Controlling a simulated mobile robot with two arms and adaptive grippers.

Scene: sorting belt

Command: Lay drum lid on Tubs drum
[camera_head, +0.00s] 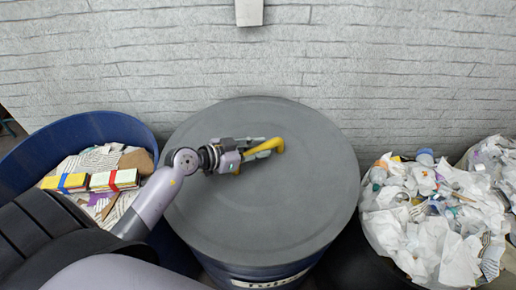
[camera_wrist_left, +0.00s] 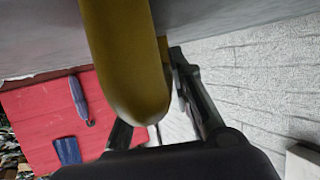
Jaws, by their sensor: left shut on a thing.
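The drum lid (camera_head: 310,195) is a wide, dark grey disc in the middle of the head view. Its yellow handle (camera_head: 272,146) also shows large in the left wrist view (camera_wrist_left: 128,60). My left gripper (camera_head: 250,153) is shut on this handle, with its fingers beside it. The Tubs drum (camera_head: 240,272) is dark blue and lies under the lid. Only its front side with part of a white label shows, and the lid hides its opening. I cannot tell whether the lid touches the rim all round. My right gripper is out of view.
A blue drum (camera_head: 92,122) with paper, cardboard and banded bundles stands at the left. A heap of crumpled paper and bottles (camera_head: 425,215) stands close at the right, with another beyond it. A pale brick wall (camera_head: 400,60) is behind. A red panel (camera_wrist_left: 35,115) shows in the wrist view.

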